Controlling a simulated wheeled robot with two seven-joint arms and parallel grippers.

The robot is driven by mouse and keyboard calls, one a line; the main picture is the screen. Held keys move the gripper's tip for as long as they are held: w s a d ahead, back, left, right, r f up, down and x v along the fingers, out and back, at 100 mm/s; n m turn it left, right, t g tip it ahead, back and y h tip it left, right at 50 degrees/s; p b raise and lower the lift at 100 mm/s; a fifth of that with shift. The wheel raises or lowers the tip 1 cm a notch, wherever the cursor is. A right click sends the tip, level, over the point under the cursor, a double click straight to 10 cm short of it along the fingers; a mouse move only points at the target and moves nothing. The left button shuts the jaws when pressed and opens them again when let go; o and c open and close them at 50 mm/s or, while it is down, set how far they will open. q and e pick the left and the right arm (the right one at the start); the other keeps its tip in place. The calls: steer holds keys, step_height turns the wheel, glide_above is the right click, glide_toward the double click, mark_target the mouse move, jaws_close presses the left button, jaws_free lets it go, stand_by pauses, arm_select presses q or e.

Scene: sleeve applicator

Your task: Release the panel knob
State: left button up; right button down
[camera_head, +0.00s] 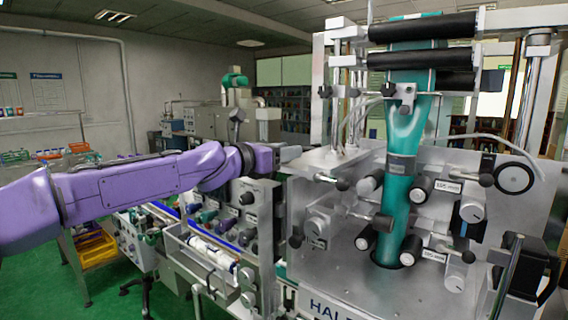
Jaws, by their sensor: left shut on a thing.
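The gripper is small in view and seen from behind and the side. Its fingers are shut on what looks to be the panel knob, which is mostly hidden at the fingertips. Other dark knobs show on the machine front, one at the panel's face (341,184) and one lower left (296,241). My right gripper is not in view.
A teal sleeve (402,130) runs down through the machine between black rollers (423,27). A yellow bin (97,250) is at the left. Green floor is open at lower left.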

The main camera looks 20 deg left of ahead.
arm_select(q)
steer(key=n+t+y+b, duration=0.1)
steer(key=y, duration=0.1)
steer(key=f+n+y+b, duration=0.1)
steer(key=n+y, duration=0.1)
steer(key=shift+d+t+y+b, duration=0.15)
steer(key=shift+t+y+b, duration=0.15)
steer(key=shift+t, duration=0.1)
steer(key=shift+r+n+t+y+b, duration=0.15)
steer(key=shift+n+y+b, duration=0.3)
steer(key=shift+y, duration=0.35)
steer(key=shift+r+n+t+y+b, duration=0.15)
steer(key=shift+n+y+b, duration=0.1)
steer(key=shift+n+y, duration=0.45)
steer(key=o, duration=0.9)
steer(key=shift+o, duration=0.3)
steer(key=shift+w, duration=0.25)
